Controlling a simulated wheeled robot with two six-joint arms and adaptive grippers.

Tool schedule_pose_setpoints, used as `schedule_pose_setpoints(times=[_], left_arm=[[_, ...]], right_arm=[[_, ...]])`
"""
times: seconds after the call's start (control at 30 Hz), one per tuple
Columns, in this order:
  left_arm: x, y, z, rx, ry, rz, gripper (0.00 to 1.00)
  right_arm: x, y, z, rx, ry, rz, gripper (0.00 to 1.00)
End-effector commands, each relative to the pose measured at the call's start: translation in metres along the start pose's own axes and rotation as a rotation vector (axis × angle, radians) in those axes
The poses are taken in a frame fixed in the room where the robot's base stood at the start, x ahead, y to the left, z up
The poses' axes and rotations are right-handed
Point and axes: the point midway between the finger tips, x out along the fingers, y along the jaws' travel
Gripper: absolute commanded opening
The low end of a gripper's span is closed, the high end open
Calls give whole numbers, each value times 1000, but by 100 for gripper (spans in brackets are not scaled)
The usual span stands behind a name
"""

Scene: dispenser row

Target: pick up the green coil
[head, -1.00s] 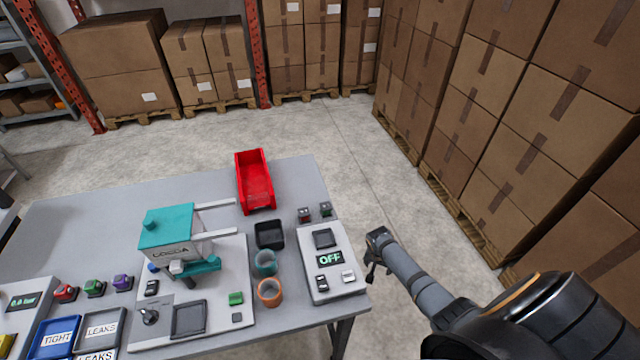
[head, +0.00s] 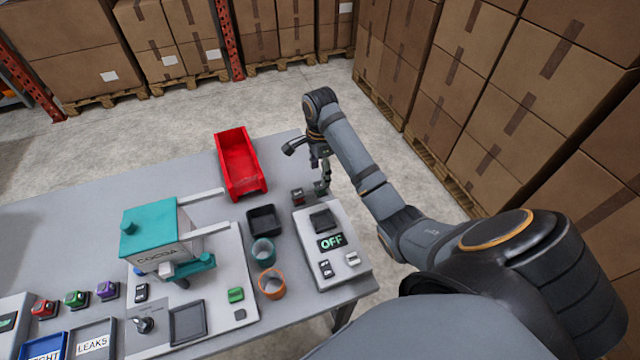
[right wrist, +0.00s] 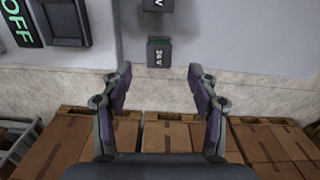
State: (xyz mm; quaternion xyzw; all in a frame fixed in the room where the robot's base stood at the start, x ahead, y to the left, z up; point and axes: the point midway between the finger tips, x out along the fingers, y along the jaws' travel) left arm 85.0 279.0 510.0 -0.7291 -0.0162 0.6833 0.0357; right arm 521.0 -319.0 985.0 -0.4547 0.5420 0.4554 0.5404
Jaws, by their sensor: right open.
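The green coil (head: 321,190) is a small dark block with green on it. It stands at the table's right edge, beside a similar red-marked coil (head: 298,196). In the right wrist view the green coil (right wrist: 160,53) shows a pale voltage label. My right gripper (head: 322,170) is above the green coil and partly covers it in the head view. In the right wrist view its two fingers (right wrist: 160,88) are wide apart and empty, with the coil ahead, centred between them and not touched. My left gripper is not in view.
The white OFF panel (head: 345,262) stands close by on the near side. A red bin (head: 221,160), a black tray (head: 250,218), teal and orange cups (head: 271,296) and the cocoa dispenser (head: 150,240) are farther left. Stacked cartons (head: 560,110) rise beyond the right floor.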

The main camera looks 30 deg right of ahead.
Motion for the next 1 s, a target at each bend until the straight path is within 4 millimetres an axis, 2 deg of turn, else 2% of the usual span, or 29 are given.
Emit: schedule_pose_setpoints(times=[0.03, 0.17, 0.27, 0.4, 0.53, 0.73, 1.0], left_arm=[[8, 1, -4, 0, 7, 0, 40], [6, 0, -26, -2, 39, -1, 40], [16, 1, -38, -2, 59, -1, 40], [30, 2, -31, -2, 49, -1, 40], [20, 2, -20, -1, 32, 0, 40], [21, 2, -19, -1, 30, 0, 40], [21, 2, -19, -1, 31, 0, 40]], right_arm=[[8, 0, 0, 0, 0, -1, 60], [6, 0, 0, 0, 0, -1, 60], [17, 0, 1, 0, 0, 0, 60], [41, 1, 4, 0, 0, 2, 60], [53, 1, 4, 0, -1, 1, 60], [56, 0, 3, -1, 1, -1, 60], [56, 0, 3, -1, 1, -1, 25]])
